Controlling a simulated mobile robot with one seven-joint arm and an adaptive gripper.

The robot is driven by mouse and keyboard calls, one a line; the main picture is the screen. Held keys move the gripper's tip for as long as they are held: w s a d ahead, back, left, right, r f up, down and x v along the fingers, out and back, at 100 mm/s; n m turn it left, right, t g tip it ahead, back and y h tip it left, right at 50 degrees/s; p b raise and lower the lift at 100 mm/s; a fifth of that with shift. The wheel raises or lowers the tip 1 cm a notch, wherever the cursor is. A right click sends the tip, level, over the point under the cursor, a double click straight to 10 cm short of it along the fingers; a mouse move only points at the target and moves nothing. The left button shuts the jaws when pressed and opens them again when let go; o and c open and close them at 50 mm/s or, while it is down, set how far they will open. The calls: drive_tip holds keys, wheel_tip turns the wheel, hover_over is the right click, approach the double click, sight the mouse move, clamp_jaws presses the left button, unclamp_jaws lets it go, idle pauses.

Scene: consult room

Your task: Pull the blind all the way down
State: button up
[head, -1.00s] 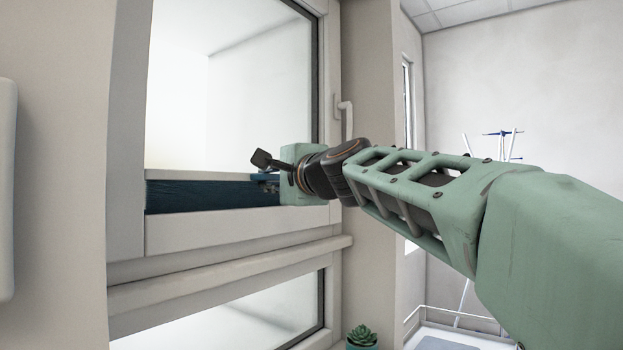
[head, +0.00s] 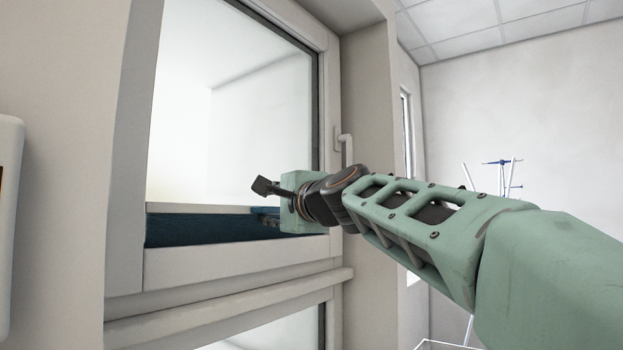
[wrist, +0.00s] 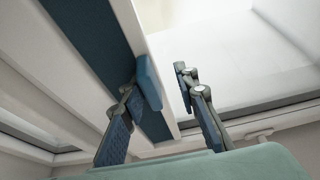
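The blind shows in the head view as a dark blue strip (head: 205,231) with a pale rail (head: 190,209) along its top edge, low in the window frame. The window above it is bare. In the wrist view, the blue fabric (wrist: 95,45) and pale rail (wrist: 155,55) run diagonally, with a blue tab (wrist: 148,82) on the rail. My gripper (wrist: 160,82) is open, its fingers on either side of the tab. The left finger is close to the tab, and contact is unclear; a gap shows before the right finger. In the head view, my gripper (head: 268,200) is at the strip's right end, partly hidden by my wrist.
A sill-like ledge (head: 225,302) runs below the window. A white wall-mounted thing (head: 8,225) is at the left edge. A stand with blue hooks (head: 503,162) is at the back right.

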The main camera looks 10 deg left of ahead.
wheel_tip(320, 180, up, 9)
idle(0.5)
drive_tip(key=shift+d, duration=0.1)
idle(0.3)
drive_tip(key=b+v, duration=0.5)
drive_tip(key=v, duration=0.7)
drive_tip(key=shift+s, duration=0.15)
idle(0.6)
idle(0.4)
